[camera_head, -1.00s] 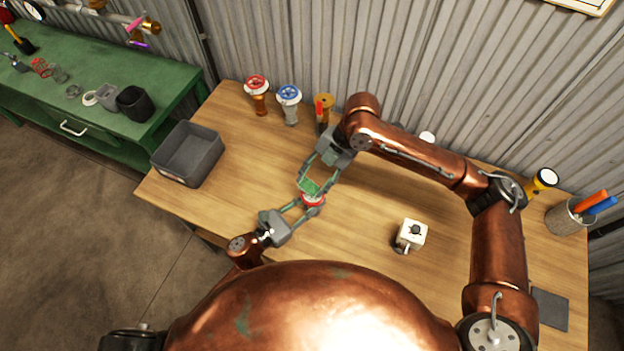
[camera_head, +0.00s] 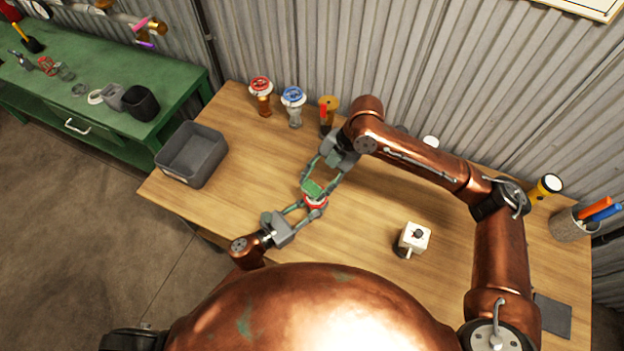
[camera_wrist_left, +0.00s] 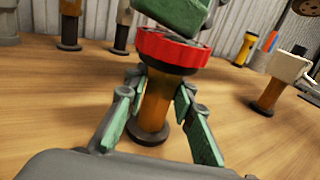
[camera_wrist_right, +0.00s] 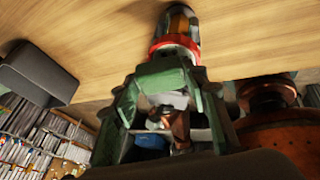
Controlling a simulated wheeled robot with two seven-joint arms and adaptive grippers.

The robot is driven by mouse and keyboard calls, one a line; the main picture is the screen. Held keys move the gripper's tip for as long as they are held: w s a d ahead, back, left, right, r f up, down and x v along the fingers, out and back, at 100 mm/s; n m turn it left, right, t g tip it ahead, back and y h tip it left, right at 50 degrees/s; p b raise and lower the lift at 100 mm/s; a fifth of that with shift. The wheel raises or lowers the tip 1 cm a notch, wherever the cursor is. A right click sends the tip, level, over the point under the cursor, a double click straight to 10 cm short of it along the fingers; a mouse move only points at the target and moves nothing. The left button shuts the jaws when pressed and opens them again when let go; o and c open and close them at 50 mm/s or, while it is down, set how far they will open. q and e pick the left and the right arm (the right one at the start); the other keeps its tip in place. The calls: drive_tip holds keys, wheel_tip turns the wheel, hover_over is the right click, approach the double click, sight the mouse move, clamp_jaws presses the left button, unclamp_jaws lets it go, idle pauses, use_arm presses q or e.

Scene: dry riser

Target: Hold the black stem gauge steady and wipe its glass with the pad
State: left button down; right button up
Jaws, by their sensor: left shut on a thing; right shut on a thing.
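A gauge with a red rim (camera_head: 316,203) stands upright on the wooden table; in the left wrist view its red rim (camera_wrist_left: 172,50) sits above an amber-brown stem (camera_wrist_left: 154,104) and a black foot. My left gripper (camera_head: 305,212) is shut around this stem, one finger on each side. My right gripper (camera_head: 321,189) is shut on a green pad (camera_head: 312,187), directly above the gauge. In the left wrist view the pad (camera_wrist_left: 178,14) is at the gauge's top and covers its glass; I cannot tell whether they touch.
A grey bin (camera_head: 190,155) stands at the table's left. A white block (camera_head: 414,237) stands right of centre. A torch (camera_head: 547,187) and pen cup (camera_head: 572,224) are at the right.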

drive_tip(key=shift+w+a+f, duration=0.25)
drive_tip(key=shift+w+a, duration=0.35)
drive_tip(key=shift+a, duration=0.3)
drive_tip(key=shift+s+d, duration=0.1)
drive_tip(key=shift+d, duration=0.05)
drive_tip(key=shift+s+d+r, duration=0.1)
drive_tip(key=shift+s+d, duration=0.5)
drive_tip(key=shift+d, duration=0.3)
drive_tip(key=shift+r, duration=2.1)
drive_tip(key=d, duration=0.8)
